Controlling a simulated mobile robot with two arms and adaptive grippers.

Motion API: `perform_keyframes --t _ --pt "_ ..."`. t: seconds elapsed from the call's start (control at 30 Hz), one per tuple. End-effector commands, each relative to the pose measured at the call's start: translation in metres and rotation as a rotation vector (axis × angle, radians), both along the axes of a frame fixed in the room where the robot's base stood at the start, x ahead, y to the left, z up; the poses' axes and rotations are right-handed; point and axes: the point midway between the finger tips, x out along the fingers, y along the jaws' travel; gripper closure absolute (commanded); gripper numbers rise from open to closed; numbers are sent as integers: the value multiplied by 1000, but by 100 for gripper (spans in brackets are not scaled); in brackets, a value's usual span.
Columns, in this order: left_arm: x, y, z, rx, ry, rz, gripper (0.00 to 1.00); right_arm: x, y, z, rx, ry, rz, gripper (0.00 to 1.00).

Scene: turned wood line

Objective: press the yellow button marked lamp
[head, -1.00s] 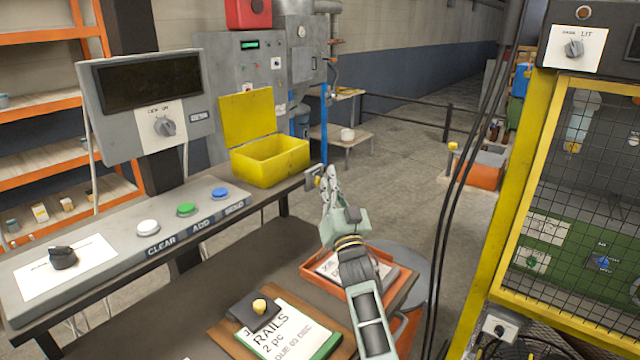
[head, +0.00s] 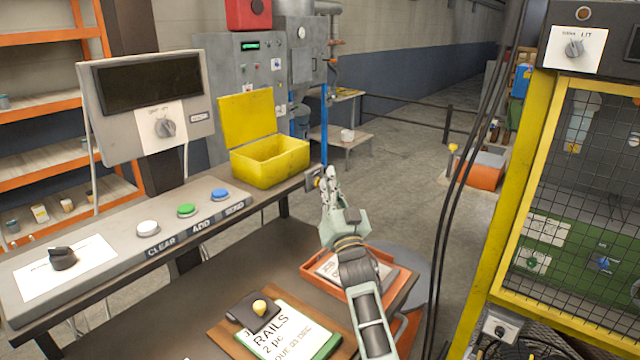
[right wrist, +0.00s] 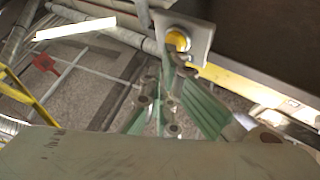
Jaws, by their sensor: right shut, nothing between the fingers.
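A round yellow button (right wrist: 177,39) sits on a small grey plate (right wrist: 199,34) in the right wrist view. In the head view the plate (head: 313,177) is at the right end of the long grey console, and the button is mostly hidden by my fingers. My right gripper (head: 329,174) is shut and empty, with its fingertips right at the button. In the right wrist view the tips (right wrist: 181,65) overlap the button's lower edge; I cannot tell whether they touch it. No lamp lettering is readable. My left gripper is not in view.
The console carries white (head: 147,229), green (head: 186,210) and blue (head: 220,194) buttons and a black knob (head: 63,257). Below my right arm are a clipboard (head: 286,334) and an orange tray (head: 312,271). A yellow-framed mesh cage (head: 522,200) stands right.

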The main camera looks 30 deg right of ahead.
Motion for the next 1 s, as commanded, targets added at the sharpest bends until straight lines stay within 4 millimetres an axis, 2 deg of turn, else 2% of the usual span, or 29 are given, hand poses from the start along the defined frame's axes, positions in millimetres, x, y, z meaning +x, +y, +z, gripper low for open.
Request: perform_keyframes --t 0.17,0.63,1.0 --pt "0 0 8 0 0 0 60 -8 -4 1 -1 2 -1 100" --pt "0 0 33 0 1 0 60 -50 -21 1 -2 1 -1 100" --pt "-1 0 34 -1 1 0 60 -56 -23 0 0 0 0 100"
